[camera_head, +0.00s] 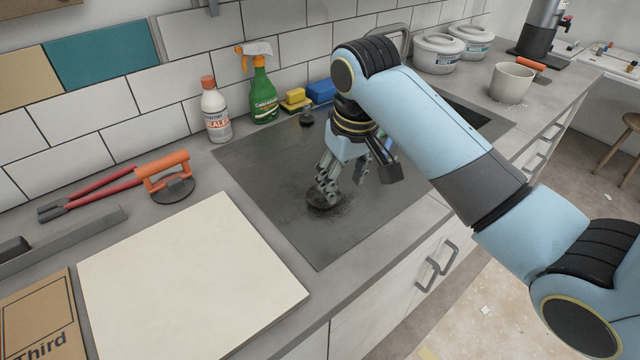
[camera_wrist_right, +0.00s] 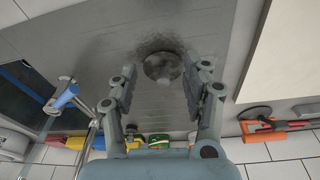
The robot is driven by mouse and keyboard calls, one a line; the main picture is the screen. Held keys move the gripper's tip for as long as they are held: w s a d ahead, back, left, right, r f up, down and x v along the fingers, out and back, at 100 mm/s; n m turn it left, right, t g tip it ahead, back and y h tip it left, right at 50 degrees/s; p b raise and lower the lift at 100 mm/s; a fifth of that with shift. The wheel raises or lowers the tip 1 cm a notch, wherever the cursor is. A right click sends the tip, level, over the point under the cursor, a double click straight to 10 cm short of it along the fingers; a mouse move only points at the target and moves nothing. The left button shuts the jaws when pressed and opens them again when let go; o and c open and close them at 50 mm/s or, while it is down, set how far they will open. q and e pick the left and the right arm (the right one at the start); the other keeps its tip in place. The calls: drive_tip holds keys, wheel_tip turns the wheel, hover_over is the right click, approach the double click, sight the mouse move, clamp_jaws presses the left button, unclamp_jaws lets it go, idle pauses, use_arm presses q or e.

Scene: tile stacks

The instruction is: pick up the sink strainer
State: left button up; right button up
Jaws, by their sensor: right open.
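The sink strainer (camera_head: 318,203) is a small dark round disc on the grey panel beside the sink, with a dark smudge around it. In the right wrist view the strainer (camera_wrist_right: 161,66) shows as a round metal disc with a paler knob. My right gripper (camera_head: 340,187) points down over it, and its fingers partly hide it in the head view. In the right wrist view the open fingers (camera_wrist_right: 160,84) stand to either side of the strainer, with gaps between. I cannot tell how far the fingertips are above the panel. My left gripper is not in view.
A white bottle (camera_head: 215,112), a green spray bottle (camera_head: 263,98) and sponges (camera_head: 296,99) stand along the wall. A small dark object (camera_head: 306,118) lies near them. A large pale tile (camera_head: 190,275) and an orange-handled tool (camera_head: 166,172) lie left. The panel around the strainer is clear.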

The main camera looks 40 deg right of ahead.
wheel_tip(320, 180, up, 4)
hover_over(315, 197)
drive_tip(key=s+d, duration=0.2)
drive_tip(key=shift+w+f+m, duration=0.1)
drive_tip(key=shift+w+m, duration=0.2)
wheel_tip(315, 197, down, 4)
drive_tip(key=shift+w+d+f, duration=0.1)
drive_tip(key=shift+w+f, duration=0.05)
drive_tip(key=shift+f, duration=0.1)
drive_tip(key=f, duration=0.3)
drive_tip(key=f+p, duration=0.1)
drive_tip(key=f, duration=0.1)
drive_tip(key=shift+w+a+f, duration=0.2)
drive_tip(key=shift+w+f, duration=0.15)
drive_tip(key=shift+c, duration=0.4)
clamp_jaws()
